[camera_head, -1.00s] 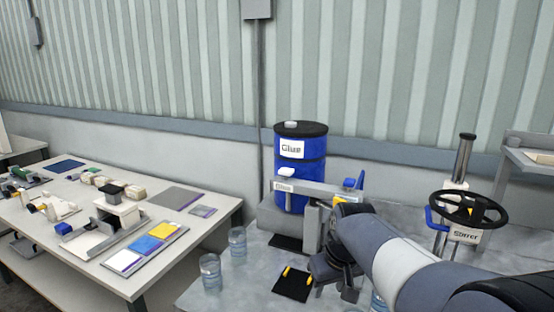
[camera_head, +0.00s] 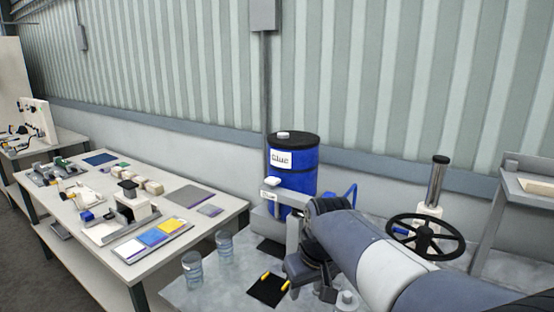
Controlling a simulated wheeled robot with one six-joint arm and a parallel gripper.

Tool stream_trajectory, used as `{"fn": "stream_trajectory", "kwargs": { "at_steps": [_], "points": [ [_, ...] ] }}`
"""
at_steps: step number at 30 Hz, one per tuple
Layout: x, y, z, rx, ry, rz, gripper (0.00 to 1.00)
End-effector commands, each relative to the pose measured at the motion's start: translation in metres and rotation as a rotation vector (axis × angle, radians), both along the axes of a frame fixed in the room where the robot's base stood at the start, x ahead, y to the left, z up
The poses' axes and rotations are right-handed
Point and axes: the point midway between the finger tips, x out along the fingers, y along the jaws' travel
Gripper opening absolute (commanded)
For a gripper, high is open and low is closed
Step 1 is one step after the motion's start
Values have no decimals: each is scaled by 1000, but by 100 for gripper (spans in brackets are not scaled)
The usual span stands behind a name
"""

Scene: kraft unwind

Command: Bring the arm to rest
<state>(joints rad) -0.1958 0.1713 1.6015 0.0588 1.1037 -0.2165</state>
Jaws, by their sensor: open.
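My arm (camera_head: 380,263) reaches in from the lower right, with its pale and dark links bent down at the wrist. My gripper (camera_head: 311,288) is the dark end part below the wrist, open, with nothing visible in it; its fingertips are small and hard to make out. It appears to hang above the grey bench (camera_head: 225,290), just right of a black pad (camera_head: 268,291) with two yellow pieces (camera_head: 265,276). My arm hides part of the bench and of the device behind it.
A blue glue drum (camera_head: 292,172) stands behind my arm. A black handwheel (camera_head: 425,237) is close to its right side. Two clear jars (camera_head: 192,270) stand left of the pad. A white table (camera_head: 90,228) with trays and parts is at left.

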Motion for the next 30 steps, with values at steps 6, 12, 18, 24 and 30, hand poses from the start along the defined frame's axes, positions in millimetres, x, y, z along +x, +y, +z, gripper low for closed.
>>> {"fn": "stream_trajectory", "kwargs": {
  "at_steps": [6,12,18,24,30],
  "points": [
    [-1,2,-24,-1,5,4,41],
    [-1,1,-56,-2,6,4,41],
    [-1,2,-79,0,2,3,41],
    [-1,2,-86,0,0,3,41],
    [0,2,-86,0,0,3,41]
  ]
}}
